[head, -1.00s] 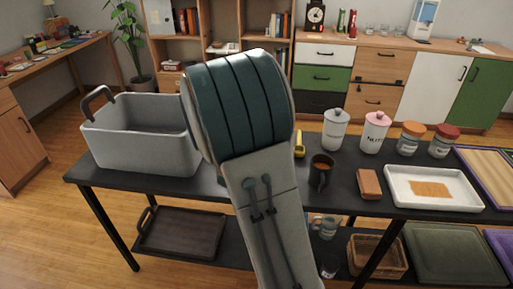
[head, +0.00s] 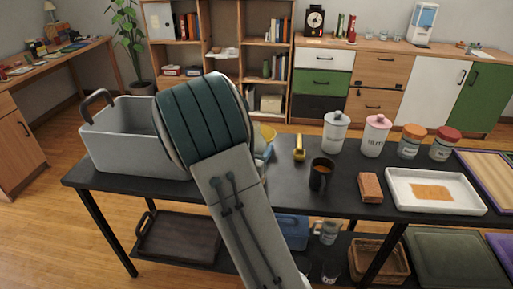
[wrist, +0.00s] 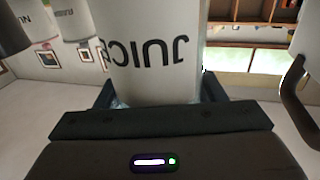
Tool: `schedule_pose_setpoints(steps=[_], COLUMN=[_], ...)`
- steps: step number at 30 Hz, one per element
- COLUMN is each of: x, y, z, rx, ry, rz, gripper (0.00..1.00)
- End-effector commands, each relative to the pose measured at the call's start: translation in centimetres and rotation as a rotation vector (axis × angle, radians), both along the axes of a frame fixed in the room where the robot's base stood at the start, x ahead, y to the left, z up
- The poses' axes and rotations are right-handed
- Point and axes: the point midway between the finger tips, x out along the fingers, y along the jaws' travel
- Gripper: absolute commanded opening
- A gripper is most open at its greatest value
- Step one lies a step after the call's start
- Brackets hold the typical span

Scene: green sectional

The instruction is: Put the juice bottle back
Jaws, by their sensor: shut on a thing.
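The juice bottle (wrist: 150,50), white with dark "JUICE" lettering, is between the jaws of my gripper (wrist: 157,97) in the wrist view. The gripper is shut on it. The lettering appears turned over in this view. The bottle's ends are out of frame. In the head view my arm covers the gripper and bottle, and overlaps the right end of a grey bin (head: 125,150) on the black table. I cannot tell whether the bottle touches anything besides the jaws.
On the table (head: 285,185) are a yellow item (head: 299,150), a dark mug (head: 321,173), a brown block (head: 370,187), a white tray (head: 400,203), a white canister (head: 335,135) and a pink-lidded canister (head: 375,138). A dark handle (wrist: 295,95) shows close on the right in the wrist view.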

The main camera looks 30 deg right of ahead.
Motion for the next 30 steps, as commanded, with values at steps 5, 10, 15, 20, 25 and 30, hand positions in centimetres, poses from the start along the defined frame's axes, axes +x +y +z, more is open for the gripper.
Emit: schedule_pose_setpoints(steps=[5, 10, 15, 20, 25, 30], x=[0.0, 0.0, 0.0, -1.8, -4.3, -6.4], y=[0.0, 0.0, 0.0, 2.2, 5.2, 7.5], z=[-0.1, -0.1, 0.5, 0.3, 0.3, 0.3], rx=[0.000, 0.000, 0.000, 0.001, 0.001, 0.001], ry=[0.000, 0.000, 0.000, 0.001, 0.001, 0.001], rz=[0.000, 0.000, 0.000, 0.005, 0.006, 0.005], gripper=[0.85, 0.85, 0.85, 0.85, 0.85, 0.85])
